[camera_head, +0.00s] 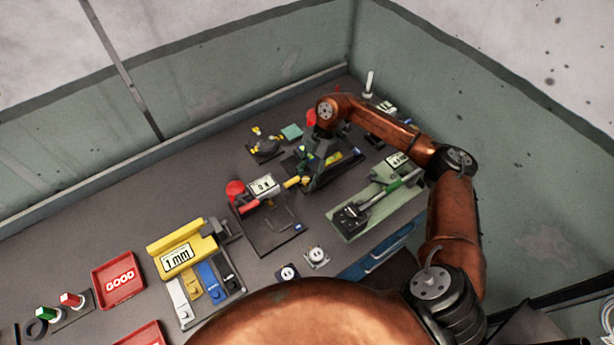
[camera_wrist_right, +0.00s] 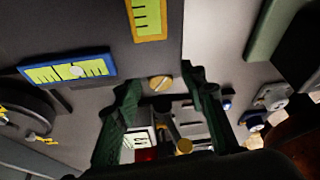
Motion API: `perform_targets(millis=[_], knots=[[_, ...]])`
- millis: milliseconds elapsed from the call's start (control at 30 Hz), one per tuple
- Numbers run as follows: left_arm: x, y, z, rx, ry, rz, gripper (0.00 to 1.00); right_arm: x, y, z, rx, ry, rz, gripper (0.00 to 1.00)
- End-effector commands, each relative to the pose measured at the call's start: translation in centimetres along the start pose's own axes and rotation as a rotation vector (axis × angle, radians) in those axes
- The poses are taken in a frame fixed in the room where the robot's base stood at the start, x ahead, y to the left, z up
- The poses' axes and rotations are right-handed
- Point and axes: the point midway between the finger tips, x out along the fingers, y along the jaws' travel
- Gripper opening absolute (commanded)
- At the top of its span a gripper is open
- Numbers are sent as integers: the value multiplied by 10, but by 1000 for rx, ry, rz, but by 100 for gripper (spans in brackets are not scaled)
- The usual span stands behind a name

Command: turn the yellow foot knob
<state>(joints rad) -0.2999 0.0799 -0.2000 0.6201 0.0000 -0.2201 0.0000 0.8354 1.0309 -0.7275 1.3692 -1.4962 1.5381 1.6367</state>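In the right wrist view, a round yellow knob (camera_wrist_right: 160,82) with a slot across its face shows between the tips of my right gripper (camera_wrist_right: 163,84). The green fingers stand apart on either side of it, and I see no clear contact. A second yellow round part (camera_wrist_right: 184,146) shows lower between the fingers; I cannot tell which of the two is the foot knob. In the head view, my right gripper (camera_head: 309,180) reaches down over the dark fixtures in the middle of the bench, and its fingers hide part of them. My left gripper is not in view.
A green tray (camera_head: 408,199) with a tool lies right of the gripper. A dark board (camera_head: 262,238) stands in front, beside a red knob (camera_head: 235,189). A yellow 1 mm block (camera_head: 187,250) and a red GOOD tray (camera_head: 119,279) lie left. The bench's back left is clear.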

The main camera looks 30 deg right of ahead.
Motion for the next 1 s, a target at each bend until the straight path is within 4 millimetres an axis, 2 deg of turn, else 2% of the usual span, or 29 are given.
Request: perform_targets(millis=[167, 267, 367, 700, 833, 1000], knots=[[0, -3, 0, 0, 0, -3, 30, -1, 0, 0, 0, 0, 0, 38], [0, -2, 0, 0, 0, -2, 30, -8, 0, 0, 0, -1, 1, 38], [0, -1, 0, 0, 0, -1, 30, -22, 1, 0, 0, -3, 3, 38], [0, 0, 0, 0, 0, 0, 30, -91, 1, 0, 0, -2, 2, 38], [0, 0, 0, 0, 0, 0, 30, -109, 0, 1, 2, -1, 1, 38], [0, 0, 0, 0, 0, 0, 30, -119, 0, 0, 0, 0, 0, 38]])
